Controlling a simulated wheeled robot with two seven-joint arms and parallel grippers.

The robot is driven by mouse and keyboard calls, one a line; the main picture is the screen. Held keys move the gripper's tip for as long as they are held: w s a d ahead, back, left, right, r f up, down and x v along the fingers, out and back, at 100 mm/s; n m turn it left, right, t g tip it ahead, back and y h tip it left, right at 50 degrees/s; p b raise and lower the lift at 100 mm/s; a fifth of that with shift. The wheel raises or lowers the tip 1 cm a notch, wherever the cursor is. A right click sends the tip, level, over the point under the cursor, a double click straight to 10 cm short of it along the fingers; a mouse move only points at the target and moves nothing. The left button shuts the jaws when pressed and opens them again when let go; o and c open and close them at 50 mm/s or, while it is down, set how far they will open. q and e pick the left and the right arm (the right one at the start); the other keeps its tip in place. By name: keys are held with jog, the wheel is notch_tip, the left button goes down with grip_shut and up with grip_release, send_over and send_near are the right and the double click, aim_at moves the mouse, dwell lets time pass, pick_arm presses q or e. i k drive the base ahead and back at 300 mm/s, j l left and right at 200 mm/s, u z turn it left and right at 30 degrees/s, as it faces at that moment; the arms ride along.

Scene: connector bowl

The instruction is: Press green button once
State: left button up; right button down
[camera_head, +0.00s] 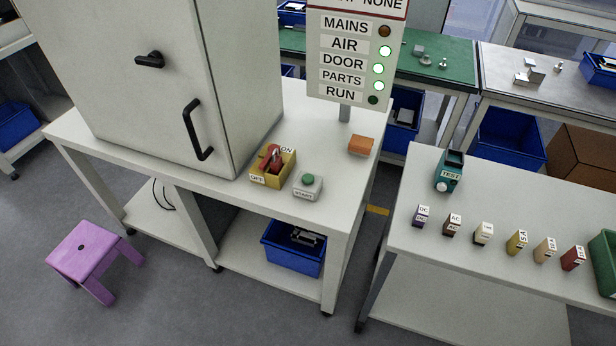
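The green button (308,179) is a small dome on top of a grey box (308,189) labelled START. The box stands near the front right of the white table (330,132). Left of it is a yellow switch box (272,169) with a red handle, marked ON and OFF. Behind them a sign panel (357,57) lists MAINS, AIR, DOOR, PARTS and RUN. The AIR, DOOR and PARTS lamps glow green. The MAINS lamp (384,31) is dark orange and the RUN lamp (373,100) is dark. Neither of my grippers is in view.
A large grey cabinet (158,80) stands left of the switch. An orange block (361,145) lies behind the button box. A second table (480,275) on the right holds a TEST device (449,171) and several small labelled blocks. A purple stool (88,250) stands on the floor.

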aim_at(307, 179)
jog(key=i+j+z, duration=0.75)
jog(key=j, duration=0.35)
